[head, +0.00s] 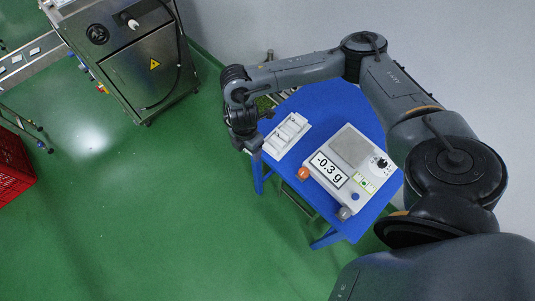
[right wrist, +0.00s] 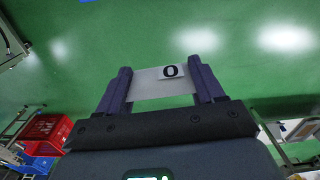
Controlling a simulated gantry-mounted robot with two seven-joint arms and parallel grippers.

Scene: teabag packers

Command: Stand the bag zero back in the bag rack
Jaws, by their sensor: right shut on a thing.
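A white teabag with a black "0" on its label, bag zero (right wrist: 150,86), spans the space between the two dark fingers of my right gripper (right wrist: 160,88) in the right wrist view. The gripper is shut on it, with green floor behind. In the head view my right gripper (head: 244,140) hangs just off the left edge of the blue table, beside the white bag rack (head: 273,146). The bag is hidden there. The rack has upright white dividers; I cannot tell which slots are filled. My left gripper is out of view.
The blue table (head: 310,107) also carries a white scale (head: 342,188) reading -0.3 g, right of the rack. A steel machine (head: 143,66) stands at upper left, and a red crate (head: 12,165) at the left edge. Green floor between is clear.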

